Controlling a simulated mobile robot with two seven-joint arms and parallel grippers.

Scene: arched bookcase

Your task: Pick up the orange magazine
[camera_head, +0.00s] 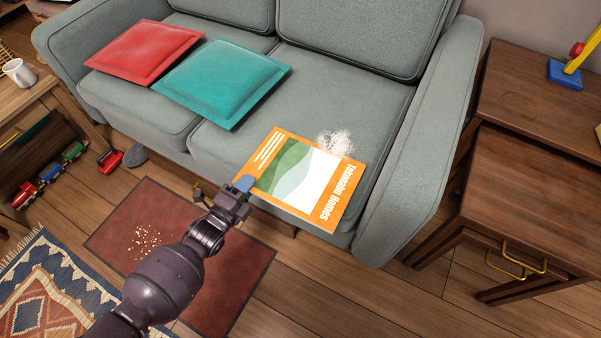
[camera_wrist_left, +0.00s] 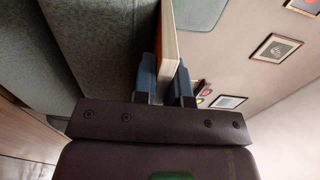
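The orange magazine (camera_head: 313,184), with a green and white cover, is at the front of the grey sofa's right seat, its near edge reaching past the seat front. My left gripper (camera_head: 245,183) is at its left edge, with a blue fingertip over the cover. In the left wrist view, the magazine's page edge (camera_wrist_left: 169,48) stands between the two blue fingers of my left gripper (camera_wrist_left: 167,80), which look closed against both its sides. I cannot tell whether it rests on the seat or is slightly raised. My right gripper is in neither view.
A red cushion (camera_head: 145,53) and a teal cushion (camera_head: 222,82) lie on the sofa (camera_head: 345,90). A white powdery patch (camera_head: 335,143) is just behind the magazine. The sofa arm (camera_head: 425,140) rises at right, beside a wooden cabinet (camera_head: 535,185). A toy train (camera_head: 48,176) is at left.

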